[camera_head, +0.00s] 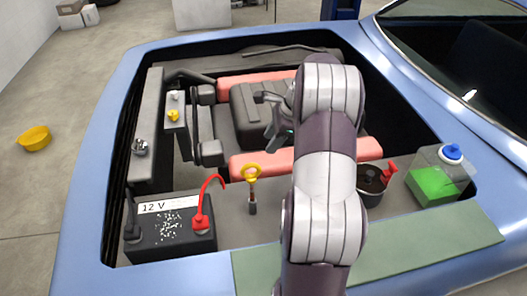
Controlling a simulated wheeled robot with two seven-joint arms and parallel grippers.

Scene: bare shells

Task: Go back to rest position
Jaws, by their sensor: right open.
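My right arm reaches up from the bottom of the view over the open engine bay of a blue car (92,150). My right gripper (268,122) is open and points left over the dark engine block (247,118). I see nothing held in it, though my arm hides part of it. My left gripper is not in view.
A yellow bowl (34,138) lies on open floor at left.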

